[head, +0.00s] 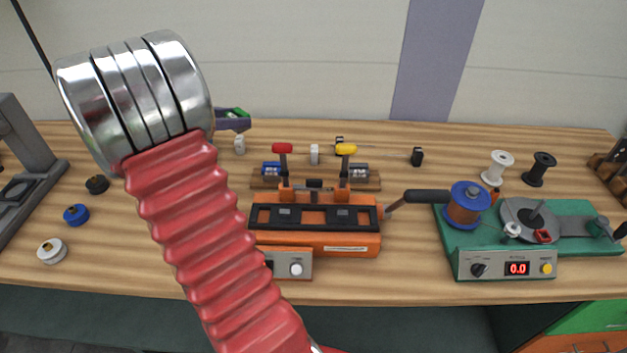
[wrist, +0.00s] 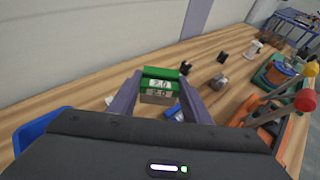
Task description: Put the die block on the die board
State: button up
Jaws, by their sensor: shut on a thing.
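The die block (head: 237,113) is green. In the wrist view the die block (wrist: 160,85) shows pale labels reading 2.0 and sits between the two purple fingers. My gripper (head: 233,120) is shut on it and holds it above the back of the bench; in the wrist view my gripper (wrist: 158,90) points toward the wall side. What looks like the die board (head: 262,183) is a low brown board behind the orange machine. A blue block (head: 271,168) and a grey block (head: 358,170) stand on it, with room between them. The machine's levers partly hide it.
The orange machine (head: 315,243) has upright red-knobbed (head: 283,148) and yellow-knobbed (head: 346,149) levers. A green winder (head: 520,245) stands right. Small white (head: 239,145) and black (head: 417,157) pieces stand at the back. Several round pieces, one blue (head: 76,214), lie left.

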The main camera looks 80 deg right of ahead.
jog(key=s+d+f+m+g+y, duration=0.1)
jog(key=s+d+f, duration=0.1)
jog(key=s, duration=0.5)
jog(key=s+d+f+m+g+y, duration=0.1)
jog(key=s+d+f+m+g, duration=0.1)
jog(key=s, duration=0.5)
jog(key=m+g+y, duration=0.1)
jog(key=m+y, duration=0.1)
send_over(322, 169)
jog(key=s+a, duration=0.1)
jog(key=a, duration=0.3)
notch_tip(322, 169, down, 2)
jog(key=shift+f, duration=0.15)
jog(key=shift+f, duration=3.15)
jog(key=shift+f, duration=0.1)
jog(key=shift+f, duration=1.75)
jog(key=shift+f, duration=0.1)
